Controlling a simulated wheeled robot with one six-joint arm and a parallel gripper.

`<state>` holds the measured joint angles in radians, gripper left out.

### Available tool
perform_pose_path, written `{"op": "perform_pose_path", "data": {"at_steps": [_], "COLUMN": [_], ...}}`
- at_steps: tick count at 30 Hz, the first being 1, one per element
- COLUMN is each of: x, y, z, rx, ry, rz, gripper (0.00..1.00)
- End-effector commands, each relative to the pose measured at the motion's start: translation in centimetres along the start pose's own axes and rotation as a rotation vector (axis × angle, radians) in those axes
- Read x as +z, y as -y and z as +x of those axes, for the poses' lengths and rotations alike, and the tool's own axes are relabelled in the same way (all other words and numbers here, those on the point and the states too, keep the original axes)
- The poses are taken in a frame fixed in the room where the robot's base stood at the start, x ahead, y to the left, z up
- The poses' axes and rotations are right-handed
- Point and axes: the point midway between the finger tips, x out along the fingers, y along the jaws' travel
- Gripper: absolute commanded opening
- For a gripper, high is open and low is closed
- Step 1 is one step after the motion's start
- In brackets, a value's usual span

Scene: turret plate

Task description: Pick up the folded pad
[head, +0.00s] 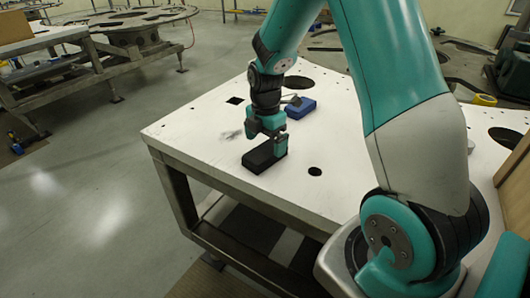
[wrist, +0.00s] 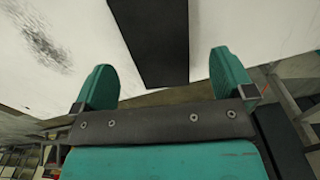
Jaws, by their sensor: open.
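The folded pad (head: 262,158) looks like a black oblong block lying flat on the white table top, near its front left edge. In the wrist view the black pad (wrist: 152,38) shows between the two finger lines, running out of the top of the picture. My gripper (head: 266,139) is open, with teal fingers, just above the pad. In the wrist view my gripper (wrist: 163,68) has a finger on each side of the pad with white surface showing between. I cannot tell how far the fingertips are above the pad.
A blue block (head: 300,108) with a greyish thing on it lies behind my gripper. The white table (head: 190,127) has several holes and a grey smudge left of the pad. Its front edge is close to the pad.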

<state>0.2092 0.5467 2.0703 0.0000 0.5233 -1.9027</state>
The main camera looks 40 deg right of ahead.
Motion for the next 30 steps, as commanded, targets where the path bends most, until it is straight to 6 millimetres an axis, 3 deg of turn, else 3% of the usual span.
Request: {"op": "perform_pose_path", "data": {"at_steps": [7,15,22,23,30], "x": [-0.2,-0.2,-0.2,-0.2,-0.2], "y": [0.0,-0.1,-0.1,-0.1,-0.1], "z": [3.4,3.9,3.8,3.8,3.8], "rx": [-0.004,0.000,-0.001,-0.001,-0.001], "ry": [-0.002,0.000,0.000,0.000,0.000], "rz": [0.000,0.000,0.000,0.000,0.001], "gripper": [1.00,1.00,0.49,0.46,0.46]}}
